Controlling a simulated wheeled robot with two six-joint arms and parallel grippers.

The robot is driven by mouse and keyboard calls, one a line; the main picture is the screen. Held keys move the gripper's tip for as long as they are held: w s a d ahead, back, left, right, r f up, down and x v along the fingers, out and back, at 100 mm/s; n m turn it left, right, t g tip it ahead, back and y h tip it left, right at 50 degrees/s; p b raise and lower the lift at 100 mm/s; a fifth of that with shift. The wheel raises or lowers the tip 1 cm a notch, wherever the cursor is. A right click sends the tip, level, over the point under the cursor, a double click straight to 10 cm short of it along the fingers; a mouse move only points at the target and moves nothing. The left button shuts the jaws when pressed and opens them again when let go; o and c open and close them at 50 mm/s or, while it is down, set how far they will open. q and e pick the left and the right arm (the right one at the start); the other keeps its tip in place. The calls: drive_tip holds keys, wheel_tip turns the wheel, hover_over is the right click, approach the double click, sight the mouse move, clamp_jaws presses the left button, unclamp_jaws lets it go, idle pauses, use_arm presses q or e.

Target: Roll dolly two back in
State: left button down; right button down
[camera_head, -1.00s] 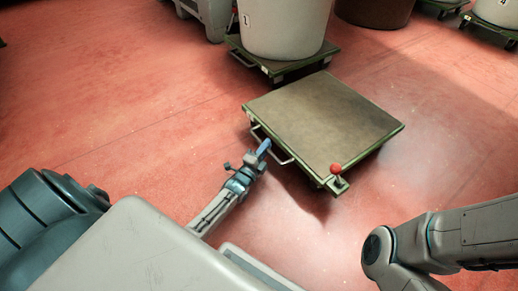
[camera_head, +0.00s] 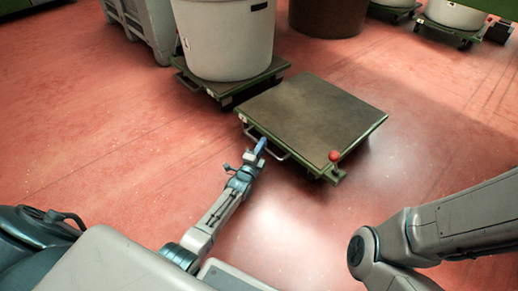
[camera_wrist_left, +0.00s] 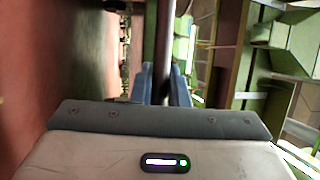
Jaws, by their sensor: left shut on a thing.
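An empty flat dolly (camera_head: 312,112) with a brown top and green frame stands on the red floor, right of centre in the head view. A red knob (camera_head: 334,156) stands on its near corner. A pale bar handle (camera_head: 280,154) runs along its near left side. My left gripper (camera_head: 262,145) is shut on this handle. In the left wrist view its blue fingers (camera_wrist_left: 163,88) sit either side of an upright-looking bar (camera_wrist_left: 163,45). No number is readable on this dolly. My right arm shows at the lower right, but its gripper is out of view.
A large grey tub (camera_head: 226,40) stands on another green dolly (camera_head: 210,91), close behind and left of the empty one. A brown tub (camera_head: 328,15) and more loaded dollies (camera_head: 447,31) stand farther back. A grey crate (camera_head: 145,25) is at upper left. The floor at left and right is clear.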

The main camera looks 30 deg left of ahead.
use_arm(q)
drive_tip(key=shift+w+r, duration=0.1)
drive_tip(key=shift+w, duration=0.1)
drive_tip(key=c, duration=1.4)
unclamp_jaws()
drive_tip(key=shift+w+d, duration=0.1)
drive_tip(key=shift+d, duration=0.05)
drive_tip(key=shift+s+p, duration=0.35)
drive_tip(key=shift+s, duration=0.15)
drive_tip(key=s+p, duration=0.1)
drive_tip(key=s, duration=0.2)
drive_tip(key=s+f+p, duration=0.1)
drive_tip(key=s+p, duration=0.1)
drive_tip(key=s, duration=0.1)
drive_tip(key=s+f+p, duration=0.1)
drive_tip(key=s, duration=0.2)
drive_tip(key=shift+s, duration=0.35)
drive_tip(key=shift+f, duration=0.1)
